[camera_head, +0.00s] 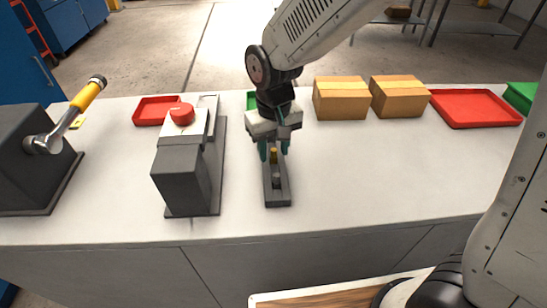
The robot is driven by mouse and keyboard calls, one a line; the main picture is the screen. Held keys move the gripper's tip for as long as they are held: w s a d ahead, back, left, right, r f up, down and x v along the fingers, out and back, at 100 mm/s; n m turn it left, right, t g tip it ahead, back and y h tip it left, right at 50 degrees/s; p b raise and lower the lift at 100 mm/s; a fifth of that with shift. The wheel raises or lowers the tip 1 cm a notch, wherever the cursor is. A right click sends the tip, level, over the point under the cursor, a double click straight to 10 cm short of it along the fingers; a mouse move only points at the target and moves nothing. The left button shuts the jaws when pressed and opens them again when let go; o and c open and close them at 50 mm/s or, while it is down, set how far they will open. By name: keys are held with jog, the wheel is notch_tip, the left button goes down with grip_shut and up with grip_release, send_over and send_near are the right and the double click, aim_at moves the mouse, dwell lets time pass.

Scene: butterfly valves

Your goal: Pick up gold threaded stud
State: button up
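The gold threaded stud (274,156) stands upright at a dark grey narrow holder (278,198) on the white table. Only a small gold part of it shows. My gripper (273,152) points down over the holder, with its teal fingertips on either side of the stud. A gap seems to show between the fingers, but whether they touch the stud is too small to tell. A second, greyish piece (276,181) sits in the holder nearer the front.
A grey fixture with a red button (182,114) stands left of the holder. A dark block with a yellow-handled lever (82,100) is at far left. Two cardboard boxes (340,98) and a red tray (474,108) are at the back right. The table right of the holder is clear.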

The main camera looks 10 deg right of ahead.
jog(key=shift+f, duration=0.65)
grip_shut()
jog(key=shift+r, duration=0.1)
